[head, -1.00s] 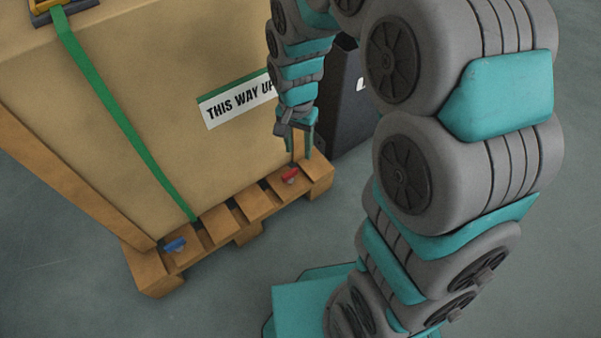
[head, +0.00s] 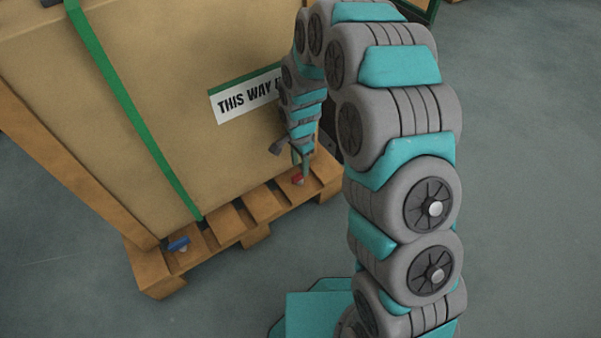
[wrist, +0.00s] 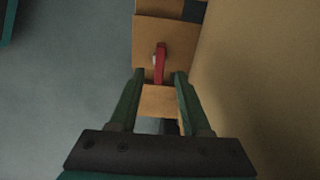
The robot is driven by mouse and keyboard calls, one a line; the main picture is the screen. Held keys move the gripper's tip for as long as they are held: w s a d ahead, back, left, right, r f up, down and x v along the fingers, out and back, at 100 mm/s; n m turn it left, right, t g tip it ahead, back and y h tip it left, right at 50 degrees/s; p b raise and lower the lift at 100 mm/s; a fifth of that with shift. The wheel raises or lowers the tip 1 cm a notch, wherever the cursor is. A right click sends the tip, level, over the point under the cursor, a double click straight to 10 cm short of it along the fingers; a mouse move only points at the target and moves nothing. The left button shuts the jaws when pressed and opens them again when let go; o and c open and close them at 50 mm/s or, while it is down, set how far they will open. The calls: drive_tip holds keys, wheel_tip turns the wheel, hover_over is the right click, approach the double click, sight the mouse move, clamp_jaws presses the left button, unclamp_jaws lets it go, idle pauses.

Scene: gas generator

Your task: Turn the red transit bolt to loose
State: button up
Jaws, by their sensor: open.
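The red transit bolt (head: 298,180) sits on the right end of the wooden pallet, by the foot of the crate. In the wrist view the red bolt handle (wrist: 161,64) stands just beyond my fingertips, lined up with the gap between them. A pale bit shows at its left side. My gripper (head: 302,165) points down close over the bolt in the head view and partly covers it. In the wrist view my gripper (wrist: 160,76) is open, with its two green fingers apart and nothing held. I cannot tell whether a finger touches the bolt.
A blue bolt (head: 178,244) sits at the left end of the pallet (head: 155,285). The tall crate (head: 150,75) with a "THIS WAY UP" label (head: 245,97) and a green strap (head: 130,105) rises right beside my gripper. Bare grey floor (head: 530,200) lies to the right.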

sight(300, 173)
wheel_tip(300, 173, down, 5)
drive_tip(key=shift+r, duration=0.15)
clamp_jaws()
idle(0.4)
